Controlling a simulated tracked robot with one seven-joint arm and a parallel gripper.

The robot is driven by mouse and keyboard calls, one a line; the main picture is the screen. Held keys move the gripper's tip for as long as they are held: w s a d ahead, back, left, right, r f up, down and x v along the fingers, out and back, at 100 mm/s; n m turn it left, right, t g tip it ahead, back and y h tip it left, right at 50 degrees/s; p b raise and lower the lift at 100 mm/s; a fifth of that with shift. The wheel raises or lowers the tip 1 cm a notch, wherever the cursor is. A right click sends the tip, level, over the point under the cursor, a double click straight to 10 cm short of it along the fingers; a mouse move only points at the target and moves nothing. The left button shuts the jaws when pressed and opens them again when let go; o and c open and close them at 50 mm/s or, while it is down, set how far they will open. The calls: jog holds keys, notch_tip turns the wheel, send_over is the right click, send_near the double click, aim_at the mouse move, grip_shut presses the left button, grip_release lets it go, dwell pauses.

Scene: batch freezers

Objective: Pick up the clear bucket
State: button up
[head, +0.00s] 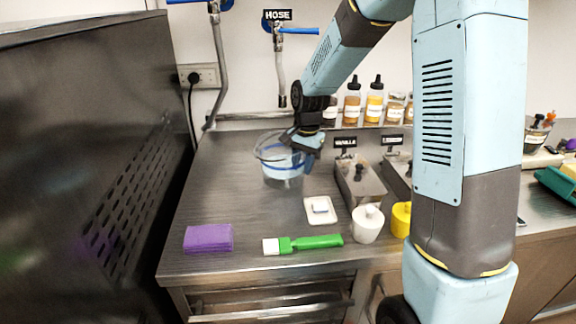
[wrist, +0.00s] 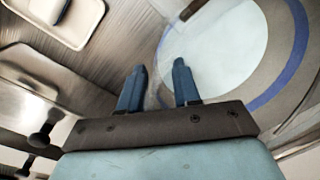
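The clear bucket (head: 283,181), with a blue band and a handle at its top, stands on the steel counter toward the back left. My gripper (head: 300,152) is at the right side of its rim, reaching down from above, and hides part of it. In the wrist view my gripper (wrist: 159,82) has its two blue fingers apart with a gap between them. The bucket (wrist: 215,45) fills the upper right there, with a pale round inside and a blue ring. Its edge runs close to the fingers; I cannot tell whether they touch it.
On the counter (head: 255,222) are a purple block (head: 208,238), a green-handled brush (head: 310,242), a small white tray (head: 312,219), a white jar (head: 367,224) and a metal bin (head: 357,185) near the bucket. Bottles (head: 374,102) stand behind. A dark steel panel (head: 90,150) rises at left.

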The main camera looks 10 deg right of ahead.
grip_shut()
dwell(1.2)
